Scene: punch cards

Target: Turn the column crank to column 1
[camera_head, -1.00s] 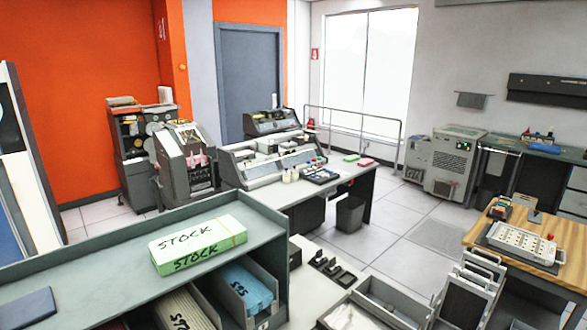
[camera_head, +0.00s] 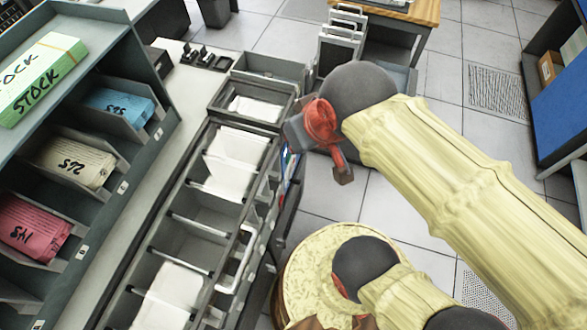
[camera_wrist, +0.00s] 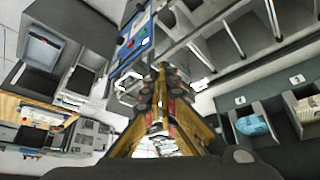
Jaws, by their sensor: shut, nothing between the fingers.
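I cannot make out the column crank in either current view. In the wrist view, my gripper (camera_wrist: 162,90) is shut and empty, its yellowish fingers drawn together at the middle of the picture. It is in the air, with trays and card bins around it in the picture. It touches nothing that I can see. In the head view, my arm reaches in from the lower right, and I cannot clearly pick out the fingertips there.
In the head view, a long grey card tray (camera_head: 188,245) holds white cards. A shelf unit (camera_head: 108,190) with stock and coloured card stacks stands at left. A wooden tabletop (camera_head: 400,10) shows at top. Open tiled floor (camera_head: 385,215) lies right of the tray.

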